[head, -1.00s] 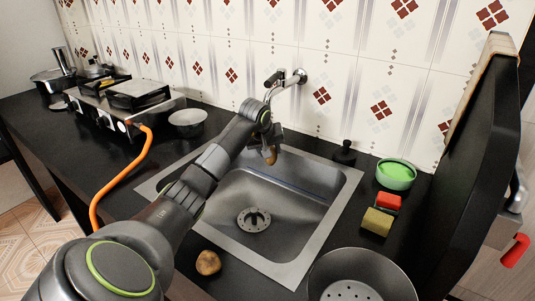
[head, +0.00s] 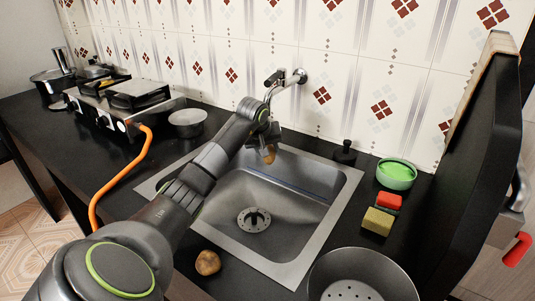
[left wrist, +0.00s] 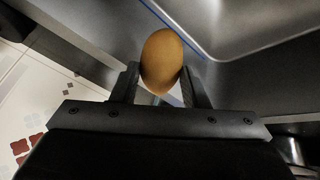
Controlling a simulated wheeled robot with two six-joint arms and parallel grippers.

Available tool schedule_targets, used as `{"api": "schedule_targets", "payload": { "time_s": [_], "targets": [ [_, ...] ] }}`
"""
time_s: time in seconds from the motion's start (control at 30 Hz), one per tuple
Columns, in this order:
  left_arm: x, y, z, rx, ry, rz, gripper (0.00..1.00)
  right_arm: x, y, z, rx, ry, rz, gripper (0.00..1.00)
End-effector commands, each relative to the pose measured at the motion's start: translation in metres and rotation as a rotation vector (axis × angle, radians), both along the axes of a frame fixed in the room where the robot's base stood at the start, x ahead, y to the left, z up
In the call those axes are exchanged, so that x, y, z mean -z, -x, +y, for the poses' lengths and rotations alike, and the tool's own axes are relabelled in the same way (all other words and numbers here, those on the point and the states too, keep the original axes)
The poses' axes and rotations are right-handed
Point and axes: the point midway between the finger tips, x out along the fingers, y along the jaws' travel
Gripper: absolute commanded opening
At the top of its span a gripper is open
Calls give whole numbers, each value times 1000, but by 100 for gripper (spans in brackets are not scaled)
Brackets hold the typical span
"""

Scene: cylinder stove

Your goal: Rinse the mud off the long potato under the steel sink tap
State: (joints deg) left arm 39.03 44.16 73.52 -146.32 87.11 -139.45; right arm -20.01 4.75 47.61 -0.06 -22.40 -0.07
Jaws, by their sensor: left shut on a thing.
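My left gripper (head: 265,146) is over the back part of the sink (head: 247,203), under the steel tap (head: 285,80). It is shut on the long potato (head: 269,156), whose lower end shows below the fingers. In the left wrist view the potato (left wrist: 161,62) sits between the two fingers (left wrist: 158,88), smooth and yellow-brown, with no clear mud on the side that shows. A thin blue line, perhaps water, shows beside it. The tap's outlet is partly hidden by my left arm. My right gripper is not in view.
A second potato (head: 208,262) lies on the counter at the sink's front edge. A colander (head: 360,279) stands front right. A green bowl (head: 396,174), a red sponge (head: 388,201) and a yellow-green sponge (head: 377,221) are right of the sink. A stove (head: 124,103) and a metal bowl (head: 188,122) are left.

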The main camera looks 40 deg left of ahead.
Motion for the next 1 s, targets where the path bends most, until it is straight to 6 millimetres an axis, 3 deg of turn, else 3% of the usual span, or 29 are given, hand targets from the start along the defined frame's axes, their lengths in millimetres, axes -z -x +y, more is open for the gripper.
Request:
{"api": "schedule_targets", "payload": {
  "time_s": [0.47, 1.0],
  "targets": [
    [-1, 3, -7, 0, -1, -1, 22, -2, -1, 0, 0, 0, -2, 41],
    [-1, 46, -11, 0, -3, 0, 22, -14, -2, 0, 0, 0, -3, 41]
  ]
}}
